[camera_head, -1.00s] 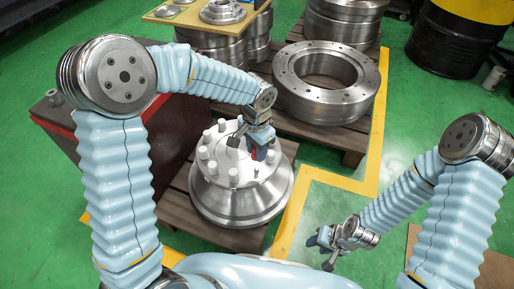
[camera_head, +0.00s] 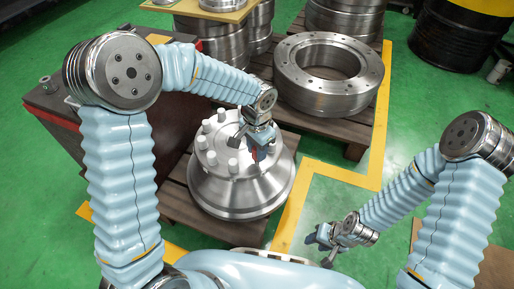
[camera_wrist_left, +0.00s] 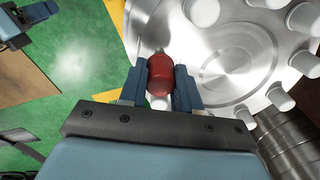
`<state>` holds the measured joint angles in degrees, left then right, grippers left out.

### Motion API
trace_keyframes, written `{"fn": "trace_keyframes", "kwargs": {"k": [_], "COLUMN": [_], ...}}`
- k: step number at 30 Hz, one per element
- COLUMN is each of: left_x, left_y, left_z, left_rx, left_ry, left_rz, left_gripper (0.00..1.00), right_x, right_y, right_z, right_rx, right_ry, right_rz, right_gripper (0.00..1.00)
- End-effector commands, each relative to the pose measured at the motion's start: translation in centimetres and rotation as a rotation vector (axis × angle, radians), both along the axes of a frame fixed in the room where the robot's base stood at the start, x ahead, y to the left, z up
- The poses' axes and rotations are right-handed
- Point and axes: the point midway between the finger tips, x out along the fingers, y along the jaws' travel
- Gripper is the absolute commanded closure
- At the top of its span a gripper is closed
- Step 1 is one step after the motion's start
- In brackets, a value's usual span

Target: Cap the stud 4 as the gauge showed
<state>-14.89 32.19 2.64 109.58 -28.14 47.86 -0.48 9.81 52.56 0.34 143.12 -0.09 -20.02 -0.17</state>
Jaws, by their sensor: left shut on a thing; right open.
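The round metal fixture (camera_head: 236,198) stands on a wooden pallet, with several white caps (camera_head: 233,166) in a ring on its top. My left gripper (camera_head: 261,147) is over the right side of the ring. In the left wrist view, my left gripper (camera_wrist_left: 160,85) is shut on a red cap (camera_wrist_left: 160,75). A small dark tip shows at the cap's far end. A white piece lies behind its near end. Whether the red cap touches a stud, I cannot tell. My right gripper (camera_head: 322,246) is open and empty, right of the fixture. No gauge can be made out.
A large metal ring (camera_head: 300,88) lies on a pallet behind the fixture. A dark red-edged cabinet (camera_head: 60,118) stands at left, and a black drum (camera_head: 455,40) at back right. Green floor (camera_head: 345,200) is free at right.

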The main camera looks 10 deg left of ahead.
Motion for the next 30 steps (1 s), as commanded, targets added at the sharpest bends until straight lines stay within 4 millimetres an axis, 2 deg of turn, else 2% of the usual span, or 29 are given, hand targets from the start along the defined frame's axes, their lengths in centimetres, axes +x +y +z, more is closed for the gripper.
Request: {"fn": "trace_keyframes", "kwargs": {"k": [30], "left_x": [0.0], "left_y": [0.0], "left_z": [-2.0], "left_rx": [0.0], "left_ry": [0.0], "left_rz": [0.0], "left_gripper": [0.97], "right_x": [0.0], "right_y": [0.0], "right_z": [-1.5], "right_rx": [0.0], "right_ry": [0.0], "right_rz": [0.0], "right_gripper": [0.57]}}
